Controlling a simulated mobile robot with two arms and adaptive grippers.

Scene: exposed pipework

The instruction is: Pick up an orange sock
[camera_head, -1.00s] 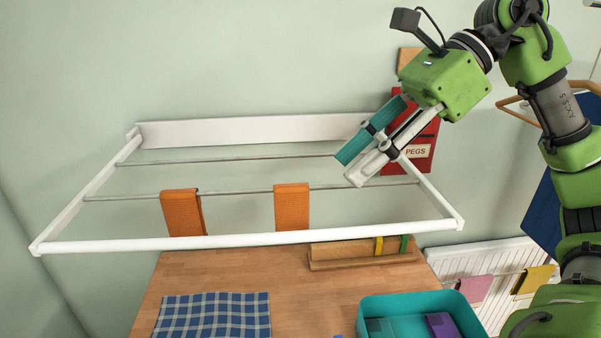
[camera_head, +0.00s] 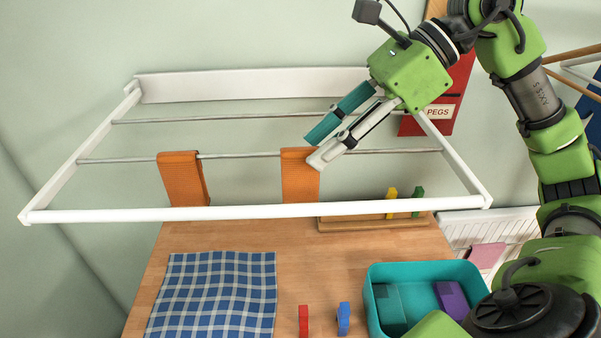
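Two orange socks hang folded over the nearer thin rail of the white wall rack. The left orange sock (camera_head: 183,182) hangs clear of any gripper. The right orange sock (camera_head: 299,183) hangs near the middle of that rail. My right gripper (camera_head: 314,152) comes in from the upper right, its teal-faced finger and white finger apart with nothing seen between them. Its fingertips overlap the upper right edge of the right sock in the picture. I cannot tell whether they touch it. My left gripper is not in view.
The white rack (camera_head: 250,213) has a thick front bar below the socks. Under it, a wooden table (camera_head: 230,236) holds a checked cloth (camera_head: 215,295), red and blue pegs, and a teal bin (camera_head: 425,272) with folded items. A red PEGS pouch (camera_head: 437,112) hangs behind my arm.

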